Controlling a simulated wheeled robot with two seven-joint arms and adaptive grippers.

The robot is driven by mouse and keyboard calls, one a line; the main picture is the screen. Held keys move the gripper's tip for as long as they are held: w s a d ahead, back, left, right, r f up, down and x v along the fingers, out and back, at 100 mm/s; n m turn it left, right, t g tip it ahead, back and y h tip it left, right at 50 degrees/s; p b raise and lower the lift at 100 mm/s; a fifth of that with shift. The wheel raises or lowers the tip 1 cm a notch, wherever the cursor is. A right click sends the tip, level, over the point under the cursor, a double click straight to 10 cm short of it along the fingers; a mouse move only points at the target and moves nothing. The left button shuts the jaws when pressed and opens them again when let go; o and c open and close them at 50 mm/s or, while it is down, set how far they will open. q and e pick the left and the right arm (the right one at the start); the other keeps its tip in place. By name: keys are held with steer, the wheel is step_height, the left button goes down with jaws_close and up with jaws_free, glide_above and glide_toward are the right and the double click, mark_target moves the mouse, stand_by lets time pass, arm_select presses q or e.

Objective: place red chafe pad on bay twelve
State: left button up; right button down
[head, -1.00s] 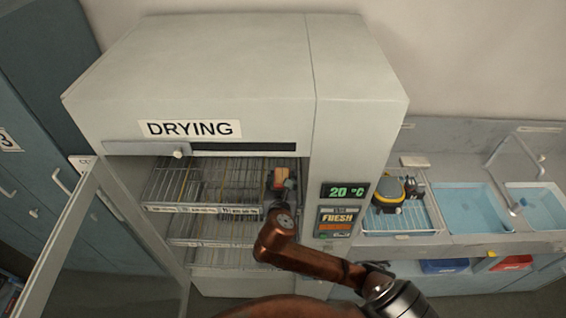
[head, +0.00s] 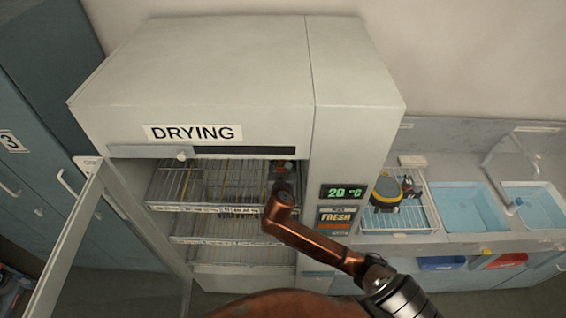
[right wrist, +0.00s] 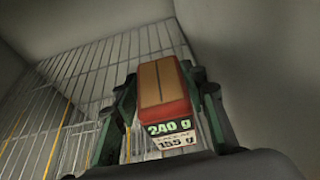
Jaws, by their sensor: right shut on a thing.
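The red chafe pad (right wrist: 164,92), a red block with a tan top and a tag reading 240 g and 155 g, is between the fingers of my right gripper (right wrist: 160,78). The gripper is shut on it. In the head view my right gripper (head: 284,172) is inside the drying cabinet (head: 215,70), at the right end of the upper wire shelf (head: 172,186). The pad is mostly hidden there. Bay labels (head: 200,208) run along the shelf's front edge, but I cannot read which is bay twelve. My left gripper is out of view.
The cabinet's glass door (head: 72,240) stands open at the left. The cabinet's right wall is close to my right gripper. Wire racks (right wrist: 75,75) with yellow dividers lie left of it. A yellow-and-black device (head: 386,192) sits on a rack by the blue sinks (head: 467,210).

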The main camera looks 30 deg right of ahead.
steer(key=c, duration=1.2)
jaws_free()
steer(key=shift+f, duration=0.1)
steer(key=shift+s+a+r, duration=0.2)
steer(key=shift+s+a, duration=0.05)
steer(key=shift+s, duration=0.05)
steer(key=b+v, duration=0.2)
steer(key=v, duration=0.9)
steer(key=shift+s+r+b, duration=0.1)
steer(key=shift+r+b, duration=0.05)
steer(key=shift+b, duration=0.15)
